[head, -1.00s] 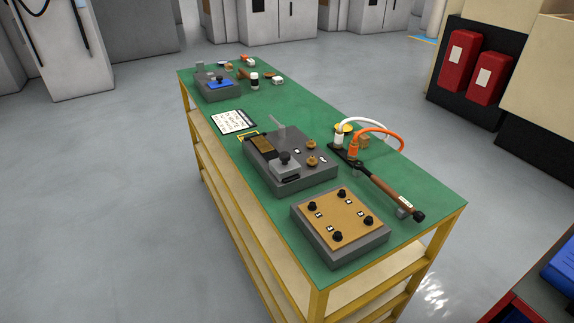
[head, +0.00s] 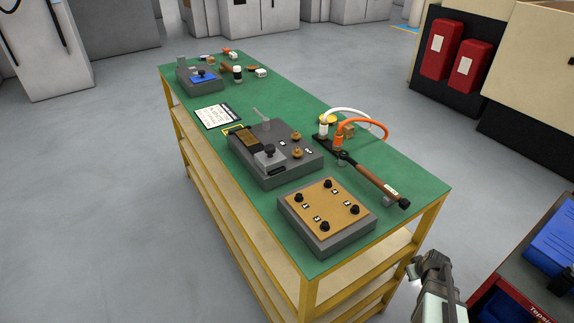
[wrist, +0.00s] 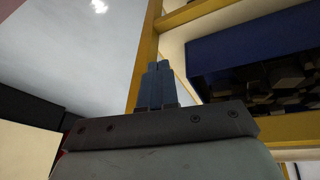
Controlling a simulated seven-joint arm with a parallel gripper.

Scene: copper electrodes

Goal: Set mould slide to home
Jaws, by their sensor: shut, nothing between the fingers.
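The central grey fixture (head: 250,160) sits on the green bench top. A light grey sliding block (head: 270,160) with a black knob is at its front left, beside a dark slot; I take it for the mould slide. I cannot read any home mark. My gripper (head: 416,268) shows at the lower right of the head view, beyond the bench's right end, well apart from the fixture. In the wrist view its two blue-grey fingers (wrist: 157,82) are together with nothing between them. The fixture does not show in the wrist view.
A tan-topped plate with black knobs (head: 330,213) stands at the bench's near end. A brown-handled tool (head: 375,180) and white and orange cables (head: 365,124) lie to the right. A red-edged cart (head: 510,290) is at lower right. A yellow bench frame (wrist: 148,50) is close in the wrist view.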

